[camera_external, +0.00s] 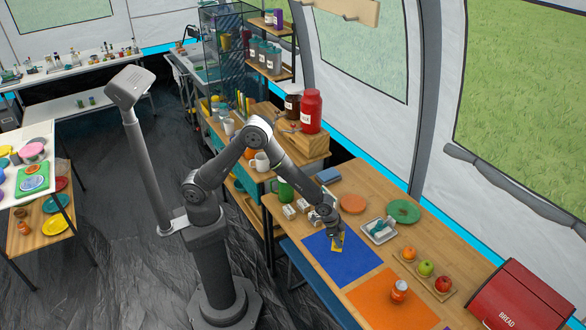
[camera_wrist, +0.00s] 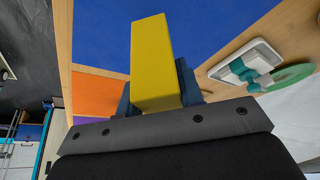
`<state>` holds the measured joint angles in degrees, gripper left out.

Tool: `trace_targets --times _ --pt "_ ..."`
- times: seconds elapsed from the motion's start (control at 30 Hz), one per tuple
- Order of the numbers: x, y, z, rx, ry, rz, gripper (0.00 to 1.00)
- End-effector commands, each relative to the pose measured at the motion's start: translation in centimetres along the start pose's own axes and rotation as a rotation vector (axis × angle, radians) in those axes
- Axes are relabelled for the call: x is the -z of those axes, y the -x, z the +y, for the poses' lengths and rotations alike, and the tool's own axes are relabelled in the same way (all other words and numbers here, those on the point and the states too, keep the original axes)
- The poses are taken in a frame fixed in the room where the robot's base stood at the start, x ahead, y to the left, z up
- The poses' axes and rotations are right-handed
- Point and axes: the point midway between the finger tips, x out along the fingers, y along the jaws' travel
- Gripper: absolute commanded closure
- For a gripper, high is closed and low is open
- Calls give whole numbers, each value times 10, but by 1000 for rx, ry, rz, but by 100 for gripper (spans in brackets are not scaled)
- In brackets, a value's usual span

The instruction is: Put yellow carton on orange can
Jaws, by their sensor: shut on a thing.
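The yellow carton (camera_wrist: 152,62) is held between the fingers of my gripper (camera_wrist: 155,95) in the wrist view. In the external view my gripper (camera_external: 336,240) is over the blue mat, with the small yellow carton (camera_external: 339,239) at its tip. The gap between carton and mat is hard to judge. The orange can (camera_external: 400,289) stands upright on the orange mat, to the right of and nearer the camera than my gripper. The can does not show in the wrist view.
The blue mat (camera_external: 352,266) and orange mat (camera_external: 385,312) lie on the wooden table. A white tray (camera_external: 379,231), a green disc (camera_external: 404,211), a fruit board (camera_external: 404,258) and a red bread box (camera_external: 520,295) are to the right. Small white boxes (camera_external: 302,206) stand left of my gripper.

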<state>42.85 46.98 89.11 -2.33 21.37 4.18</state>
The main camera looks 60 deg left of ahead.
Motion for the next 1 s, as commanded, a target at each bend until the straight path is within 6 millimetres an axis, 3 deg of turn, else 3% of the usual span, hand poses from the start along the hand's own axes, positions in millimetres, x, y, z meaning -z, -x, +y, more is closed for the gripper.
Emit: trace_targets --times 0.33,0.7,0.73,0.83,1.0 --pt "-14 -36 -1 0 1 -1 87" --pt "-16 -40 -1 0 0 0 87" --pt "-16 -41 -1 0 0 0 64" --pt "-16 -40 -1 0 0 0 45" --pt "-16 -40 -1 0 0 0 44"
